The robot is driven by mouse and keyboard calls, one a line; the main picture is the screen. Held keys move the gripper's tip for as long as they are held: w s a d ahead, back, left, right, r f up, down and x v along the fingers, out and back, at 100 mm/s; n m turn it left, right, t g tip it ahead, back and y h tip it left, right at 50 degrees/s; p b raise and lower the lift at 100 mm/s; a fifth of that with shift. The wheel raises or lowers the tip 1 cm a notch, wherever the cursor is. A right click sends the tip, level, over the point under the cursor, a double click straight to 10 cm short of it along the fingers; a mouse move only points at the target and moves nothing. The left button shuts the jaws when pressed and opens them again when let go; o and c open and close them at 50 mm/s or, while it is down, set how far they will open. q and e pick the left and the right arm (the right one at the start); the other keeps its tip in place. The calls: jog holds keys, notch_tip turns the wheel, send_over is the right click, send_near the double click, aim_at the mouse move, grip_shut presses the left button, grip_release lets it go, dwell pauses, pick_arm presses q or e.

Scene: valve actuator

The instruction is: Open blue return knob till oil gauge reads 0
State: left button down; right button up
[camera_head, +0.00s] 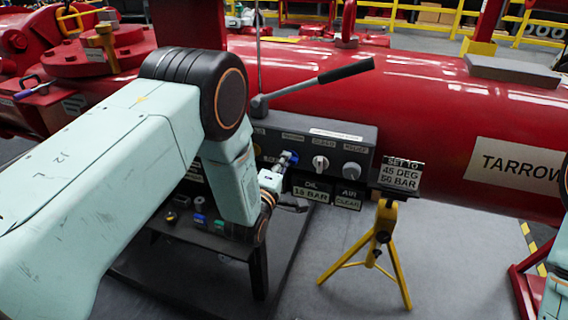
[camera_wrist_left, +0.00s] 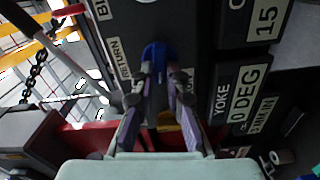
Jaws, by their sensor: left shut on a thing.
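The blue return knob (camera_head: 288,158) is on the front of the grey control panel (camera_head: 369,155). In the left wrist view the knob (camera_wrist_left: 154,54) stands between my fingertips, next to a RETURN label (camera_wrist_left: 119,58). My left gripper (camera_wrist_left: 154,76) is shut on the knob; in the head view the gripper (camera_head: 283,168) is partly hidden behind my wrist. The oil gauge (camera_head: 311,190) reads 15 BAR. In the wrist view its 15 (camera_wrist_left: 267,19) shows at the top right. My right gripper is out of view.
A silver knob (camera_head: 320,163) and a grey knob (camera_head: 352,170) sit right of the blue one. A long lever (camera_head: 318,82) rises above the panel. A yellow tripod (camera_head: 382,235) holds a "SET TO 45 DEG 50 BAR" sign (camera_head: 402,175). The yoke display (camera_wrist_left: 240,92) reads 0 DEG.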

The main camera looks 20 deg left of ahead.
pick_arm(q)
jog(key=shift+s+a+f, duration=0.1)
jog(key=shift+a+f, duration=0.05)
jog(key=shift+f, duration=0.05)
dwell(0.4)
jog(key=c, duration=1.7)
grip_release()
jog(key=shift+o, duration=1.4)
jog(key=shift+s+r, duration=0.1)
jog(key=shift+r, duration=0.05)
jog(key=shift+o, duration=0.3)
jog(key=s, duration=1.2)
jog(key=shift+a, duration=0.15)
jog(key=shift+w, duration=0.1)
